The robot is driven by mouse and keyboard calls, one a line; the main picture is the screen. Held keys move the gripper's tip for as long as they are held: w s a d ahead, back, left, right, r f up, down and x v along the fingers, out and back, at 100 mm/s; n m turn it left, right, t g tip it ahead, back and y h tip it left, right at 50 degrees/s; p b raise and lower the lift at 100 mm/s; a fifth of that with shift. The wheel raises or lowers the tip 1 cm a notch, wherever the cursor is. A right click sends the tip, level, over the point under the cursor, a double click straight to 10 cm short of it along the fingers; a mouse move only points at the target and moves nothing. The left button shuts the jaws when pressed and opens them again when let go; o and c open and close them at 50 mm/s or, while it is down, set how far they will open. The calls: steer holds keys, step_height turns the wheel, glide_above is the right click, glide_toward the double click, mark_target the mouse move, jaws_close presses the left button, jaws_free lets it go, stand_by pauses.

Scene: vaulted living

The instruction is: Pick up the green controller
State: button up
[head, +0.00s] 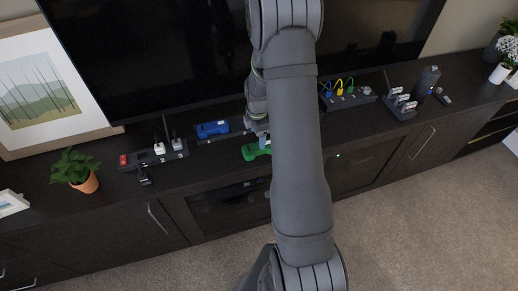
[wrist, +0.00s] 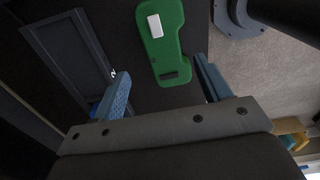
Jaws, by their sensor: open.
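The green controller (head: 256,150) lies on the dark cabinet top, partly hidden behind my arm in the head view. In the wrist view the green controller (wrist: 168,52) shows a white label on its wider upper part and a dark slot near its lower end. My gripper (wrist: 161,68) is open, with its blue fingers on either side of the controller's lower end in that view. Neither finger visibly touches it, and the height gap is hard to tell. In the head view my gripper is mostly hidden behind the arm.
A blue controller (head: 212,129) lies just left of the green one. A power strip with plugs (head: 155,154) and a potted plant (head: 76,170) stand further left. A strip with coloured cables (head: 346,97) is on the right. A television (head: 150,50) stands behind.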

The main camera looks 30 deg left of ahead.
steer(key=shift+s+d+f, duration=0.1)
steer(key=shift+d+f, duration=0.05)
steer(key=shift+f, duration=1.15)
steer(key=shift+d+f, duration=0.1)
steer(key=shift+f, duration=1.2)
steer(key=c, duration=1.2)
steer(key=shift+r, duration=0.1)
